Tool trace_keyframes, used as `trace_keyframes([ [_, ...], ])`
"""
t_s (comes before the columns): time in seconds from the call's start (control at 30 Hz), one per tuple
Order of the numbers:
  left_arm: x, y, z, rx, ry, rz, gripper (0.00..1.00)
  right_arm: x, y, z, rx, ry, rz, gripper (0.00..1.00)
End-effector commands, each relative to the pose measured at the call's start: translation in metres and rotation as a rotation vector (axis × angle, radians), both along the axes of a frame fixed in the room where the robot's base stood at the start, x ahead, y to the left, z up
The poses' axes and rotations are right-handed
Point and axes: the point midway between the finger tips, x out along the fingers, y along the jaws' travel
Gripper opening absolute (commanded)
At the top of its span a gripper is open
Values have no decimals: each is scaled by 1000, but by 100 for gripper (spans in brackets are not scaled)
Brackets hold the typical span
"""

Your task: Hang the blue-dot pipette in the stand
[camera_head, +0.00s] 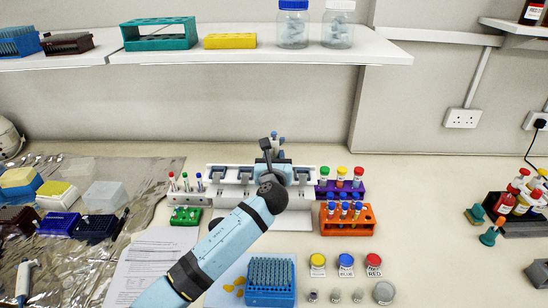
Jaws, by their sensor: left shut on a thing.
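The white pipette stand (232,187) stands at the back middle of the bench, with dark slots along its top. My left arm reaches in from the lower left, and my left gripper (268,158) is at the stand's upper edge, right of its middle. It is shut on a pipette (275,137), of which only a small blue and white part shows above the gripper. My arm hides the rest, so I cannot tell whether it touches the stand or see its dot. Another white pipette (25,277) is at the far left. My right gripper is out of view.
A tube rack (188,196) is left of the stand; purple (330,190) and orange (346,229) racks are right. A blue tip box (270,297) and several jars are in front. A shelf (260,55) hangs above. The bench at right centre is clear.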

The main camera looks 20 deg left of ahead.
Motion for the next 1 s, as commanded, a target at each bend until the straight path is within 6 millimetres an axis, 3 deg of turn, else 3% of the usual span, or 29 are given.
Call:
trace_keyframes([
  [0.47, 0, 0, -7, 1, 0, 0, 0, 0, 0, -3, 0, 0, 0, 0],
  [0.5, 0, 0, -7, 0, -1, 0, 37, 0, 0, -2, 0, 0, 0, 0],
  [0.6, 0, 0, -7, 0, 0, 0, 60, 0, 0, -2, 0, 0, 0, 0],
  [1.0, -4, -1, -8, 0, 0, -1, 62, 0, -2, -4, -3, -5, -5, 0],
])
